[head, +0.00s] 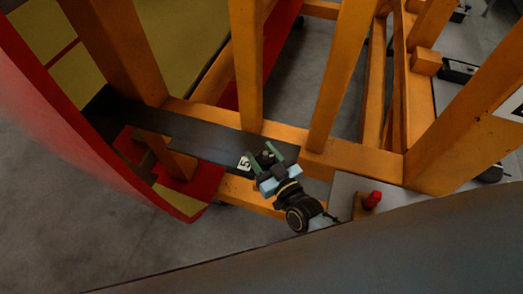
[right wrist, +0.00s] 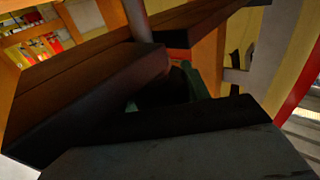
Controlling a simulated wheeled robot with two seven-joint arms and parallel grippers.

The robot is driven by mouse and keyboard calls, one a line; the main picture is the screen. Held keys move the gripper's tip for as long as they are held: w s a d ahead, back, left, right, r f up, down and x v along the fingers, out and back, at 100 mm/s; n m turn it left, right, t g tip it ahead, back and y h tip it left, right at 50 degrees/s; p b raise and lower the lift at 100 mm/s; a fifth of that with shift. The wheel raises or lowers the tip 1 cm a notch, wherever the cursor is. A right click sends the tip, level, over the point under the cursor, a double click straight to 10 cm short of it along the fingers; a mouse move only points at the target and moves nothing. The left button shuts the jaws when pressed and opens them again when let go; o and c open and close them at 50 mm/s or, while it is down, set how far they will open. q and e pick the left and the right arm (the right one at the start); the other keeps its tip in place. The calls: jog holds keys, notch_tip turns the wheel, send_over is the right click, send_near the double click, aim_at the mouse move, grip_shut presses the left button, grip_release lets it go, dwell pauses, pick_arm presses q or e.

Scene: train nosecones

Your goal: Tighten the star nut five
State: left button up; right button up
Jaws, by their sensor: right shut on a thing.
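My right gripper (head: 267,158) is at the right end of a dark flat plate, beside a white label with the number 5 (head: 245,163). Its green fingers are closed around a small dark knob, which I take to be star nut five (head: 268,155). The fingers hide most of the nut, so its shape and how far it is seated cannot be told. In the right wrist view a dark mass (right wrist: 165,92) sits between the green fingertips, in deep shadow. My left gripper is in neither view.
The dark plate (head: 210,137) lies along an orange frame with several slanted posts (head: 247,60). A curved red shell (head: 75,130) with yellow panels is at left. A red knob (head: 372,200) stands on a grey surface at right. A large dark curved surface (head: 330,260) fills the bottom.

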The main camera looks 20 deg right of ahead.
jog(key=m+h, duration=0.2)
jog(key=h, duration=0.1)
jog(key=m+h, duration=0.2)
jog(key=h, duration=0.1)
jog(key=shift+d+t, duration=0.2)
jog(key=shift+t, duration=0.1)
jog(key=shift+d+m+h, duration=0.1)
jog(key=shift+m+h, duration=0.4)
jog(key=shift+h, duration=0.4)
jog(key=shift+w+r+h, duration=0.1)
jog(key=shift+h, duration=0.2)
jog(key=o, duration=1)
jog(key=shift+s, duration=0.2)
